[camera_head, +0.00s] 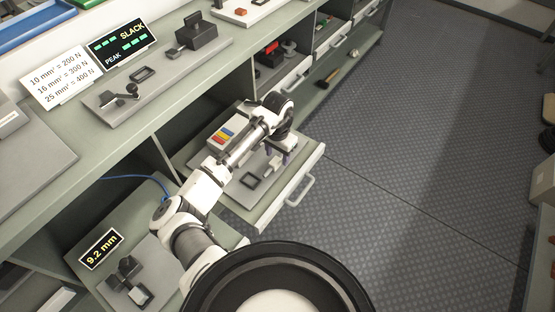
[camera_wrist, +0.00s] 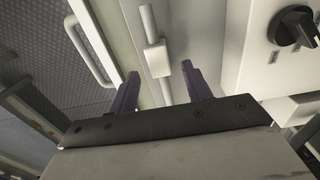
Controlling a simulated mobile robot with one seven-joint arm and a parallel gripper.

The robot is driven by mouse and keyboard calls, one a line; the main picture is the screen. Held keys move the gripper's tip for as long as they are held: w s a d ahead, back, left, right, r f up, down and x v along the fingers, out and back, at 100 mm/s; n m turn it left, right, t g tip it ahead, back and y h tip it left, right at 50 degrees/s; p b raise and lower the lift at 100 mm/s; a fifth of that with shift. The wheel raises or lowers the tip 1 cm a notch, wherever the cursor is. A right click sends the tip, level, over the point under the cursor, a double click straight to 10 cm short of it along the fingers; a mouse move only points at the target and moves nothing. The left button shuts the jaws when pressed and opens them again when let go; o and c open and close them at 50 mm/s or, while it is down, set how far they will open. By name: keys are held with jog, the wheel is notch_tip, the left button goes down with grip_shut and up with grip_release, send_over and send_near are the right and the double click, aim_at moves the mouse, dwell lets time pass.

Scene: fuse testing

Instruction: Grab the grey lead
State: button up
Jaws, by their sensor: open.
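The grey lead appears in the wrist view as a pale grey block (camera_wrist: 157,59) with a thin rod running out of both ends. In the head view a small pale piece (camera_head: 273,165) just below my gripper seems to be the same lead, on the pulled-out drawer. My gripper (camera_wrist: 160,72) is open, with its two dark purple fingers apart. In the wrist view the lead lies between the fingertips, and I see no finger closed on it. In the head view my gripper (camera_head: 284,155) is over the drawer, and my arm hides part of it.
A white housing with a black knob (camera_wrist: 297,26) stands at the right in the wrist view. Drawer handles (camera_head: 300,190) stick out toward the clear floor (camera_head: 400,160).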

jog(key=shift+f, duration=1.3)
grip_shut()
